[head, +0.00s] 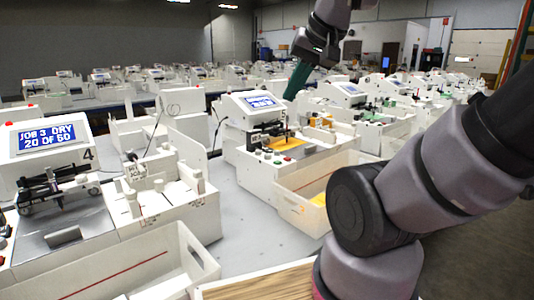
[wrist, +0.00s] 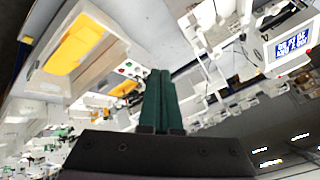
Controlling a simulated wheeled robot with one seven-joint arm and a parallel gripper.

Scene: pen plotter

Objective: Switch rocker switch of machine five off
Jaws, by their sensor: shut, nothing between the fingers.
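Machine five (head: 238,138) is the white plotter in the middle of the head view, with a lit blue screen (head: 258,101), a yellow sheet (head: 287,146) on its bed and coloured buttons along its front. I cannot make out its rocker switch in either view. My gripper (head: 291,94) has green fingers and is above and behind the right side of machine five's screen, seemingly apart from it. In the wrist view the green fingers (wrist: 160,74) are together and empty, with small red and green buttons (wrist: 125,69) beyond their tips.
Machine four (head: 60,215), with its own blue screen (head: 47,136), stands at the left. A white bin (head: 300,208) sits before machine five, and another bin (head: 185,262) before machine four. More machines fill the rows behind. Grey table top (head: 245,225) lies bare between them.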

